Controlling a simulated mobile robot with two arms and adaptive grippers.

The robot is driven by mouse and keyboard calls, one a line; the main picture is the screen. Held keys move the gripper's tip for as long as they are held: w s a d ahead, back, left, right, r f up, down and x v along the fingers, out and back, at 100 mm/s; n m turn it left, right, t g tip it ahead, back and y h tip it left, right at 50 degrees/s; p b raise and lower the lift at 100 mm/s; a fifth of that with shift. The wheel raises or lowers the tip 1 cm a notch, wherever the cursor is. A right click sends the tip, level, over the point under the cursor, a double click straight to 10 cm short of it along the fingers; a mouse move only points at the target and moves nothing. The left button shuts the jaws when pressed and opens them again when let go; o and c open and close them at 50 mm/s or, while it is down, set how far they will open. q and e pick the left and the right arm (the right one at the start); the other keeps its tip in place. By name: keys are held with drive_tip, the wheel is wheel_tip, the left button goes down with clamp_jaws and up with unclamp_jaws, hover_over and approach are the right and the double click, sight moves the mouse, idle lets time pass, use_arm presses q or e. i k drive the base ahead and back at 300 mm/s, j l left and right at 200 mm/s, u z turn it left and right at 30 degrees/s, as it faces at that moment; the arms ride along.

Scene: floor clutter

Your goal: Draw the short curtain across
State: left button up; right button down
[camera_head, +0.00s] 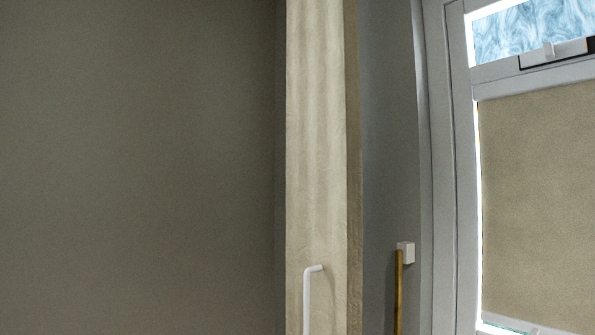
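A narrow beige curtain (316,150) hangs straight down, bunched, left of the window and close to the wall corner. A white bent handle or rod (307,300) shows at its lower part, running out of the bottom of the view. The window (455,150) with its pale frame stands to the right. My left and right grippers are not in view. The curtain's top and bottom are cut off by the picture.
A beige blind or panel (540,200) covers the lower pane. A window latch (550,52) sits on the crossbar. A brass-coloured rod (398,290) with a pale block (405,252) is on the grey wall between curtain and window. Bare dark wall (130,170) fills the left.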

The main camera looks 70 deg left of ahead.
sight(316, 206)
drive_tip(key=j+u, duration=0.1)
drive_tip(key=u, duration=1.9)
